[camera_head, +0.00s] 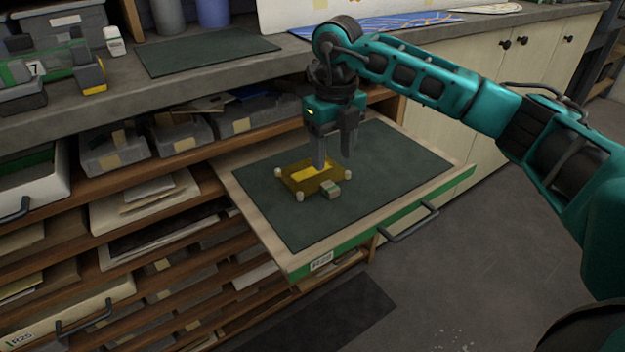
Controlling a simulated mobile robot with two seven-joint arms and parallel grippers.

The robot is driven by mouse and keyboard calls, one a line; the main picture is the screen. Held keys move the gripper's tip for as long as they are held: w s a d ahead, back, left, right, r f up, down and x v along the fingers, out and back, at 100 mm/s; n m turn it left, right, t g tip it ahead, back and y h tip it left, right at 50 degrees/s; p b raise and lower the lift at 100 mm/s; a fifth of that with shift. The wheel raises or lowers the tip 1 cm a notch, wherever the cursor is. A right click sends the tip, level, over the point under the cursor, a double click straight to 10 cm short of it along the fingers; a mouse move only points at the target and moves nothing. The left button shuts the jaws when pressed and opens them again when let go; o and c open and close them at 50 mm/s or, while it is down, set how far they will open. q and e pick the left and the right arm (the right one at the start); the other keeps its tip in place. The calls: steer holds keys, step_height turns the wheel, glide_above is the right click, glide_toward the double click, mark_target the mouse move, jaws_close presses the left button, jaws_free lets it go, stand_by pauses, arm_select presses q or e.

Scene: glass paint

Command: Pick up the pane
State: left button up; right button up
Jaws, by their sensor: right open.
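A small amber-yellow pane (297,182) lies on the dark green mat (390,170) of the pulled-out drawer (262,222). Several pale round knobs sit around its corners. My right gripper (334,160) is open and points down over the pane's right part. One finger overlaps the pane in the picture; whether it touches cannot be told. A small pale green block (330,188) lies at the pane's near right edge. My left gripper is not in view.
The drawer's green front (360,234) has a grey handle (410,224). Shelves with boxes and papers stand at the left. A grey worktop (220,72) runs above, with another dark mat (208,52) and containers. The drawer's mat is clear toward the right.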

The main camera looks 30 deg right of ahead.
mark_target(333, 189)
step_height(333, 189, down, 3)
steer(key=shift+r, duration=0.1)
step_height(333, 189, down, 5)
steer(key=shift+s+d+f+b, duration=0.1)
steer(key=shift+d+f+b, duration=0.05)
steer(key=shift+b, duration=0.75)
jaws_close()
